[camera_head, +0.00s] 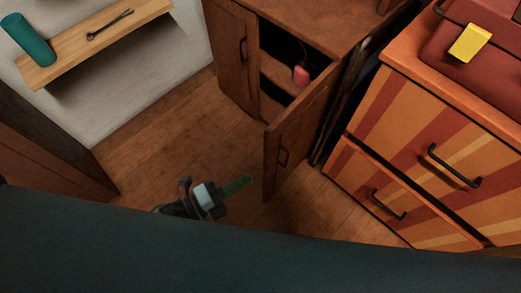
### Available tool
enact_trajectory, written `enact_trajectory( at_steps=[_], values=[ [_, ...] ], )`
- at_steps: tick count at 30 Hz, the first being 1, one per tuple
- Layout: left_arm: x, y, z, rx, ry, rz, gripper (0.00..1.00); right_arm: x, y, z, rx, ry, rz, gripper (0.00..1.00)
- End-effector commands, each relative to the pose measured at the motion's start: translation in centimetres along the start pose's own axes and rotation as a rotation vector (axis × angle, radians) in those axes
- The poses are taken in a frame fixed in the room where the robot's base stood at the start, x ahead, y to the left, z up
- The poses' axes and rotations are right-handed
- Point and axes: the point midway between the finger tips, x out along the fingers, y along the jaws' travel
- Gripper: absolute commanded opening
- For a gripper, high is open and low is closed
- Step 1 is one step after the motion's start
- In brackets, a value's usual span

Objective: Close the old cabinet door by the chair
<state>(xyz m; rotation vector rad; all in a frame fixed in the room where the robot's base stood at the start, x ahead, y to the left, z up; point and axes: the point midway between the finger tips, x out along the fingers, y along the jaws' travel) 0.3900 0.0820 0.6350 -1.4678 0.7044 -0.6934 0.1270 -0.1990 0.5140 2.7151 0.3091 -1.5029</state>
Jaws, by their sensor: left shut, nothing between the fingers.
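The old cabinet (320,26) is brown wood and stands at the top middle. A small red object (301,75) sits on a shelf inside the opening. My left gripper (246,183) is shut and empty, with green fingers pointing right. It is left of the open door's lower edge, apart from it in the picture. My right gripper is not in view. I cannot make out a chair.
An orange striped drawer unit (437,135) stands close on the right, with a yellow block (470,43) on top. A wooden wall shelf (96,37) at the upper left holds a teal cylinder (28,40) and a dark tool (110,24). Bare wooden floor (160,140) lies left of the door.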

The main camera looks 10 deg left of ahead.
Motion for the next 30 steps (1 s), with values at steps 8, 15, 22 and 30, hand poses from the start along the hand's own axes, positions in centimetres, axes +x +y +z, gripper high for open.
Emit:
enact_trajectory(
  at_steps=[8,15,22,30],
  values=[
    [0.5,-0.1,-0.1,0.017,0.013,-0.001,0.00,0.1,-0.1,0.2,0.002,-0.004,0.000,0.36],
    [3.8,-0.2,0.0,0.015,0.011,-0.004,0.00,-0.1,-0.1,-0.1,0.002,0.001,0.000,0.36],
    [8.2,-0.2,-0.1,0.015,0.012,-0.003,0.00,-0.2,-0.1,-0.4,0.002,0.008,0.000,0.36],
    [9.4,-0.1,2.0,0.016,0.010,0.001,0.00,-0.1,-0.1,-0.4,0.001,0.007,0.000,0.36]
  ],
)
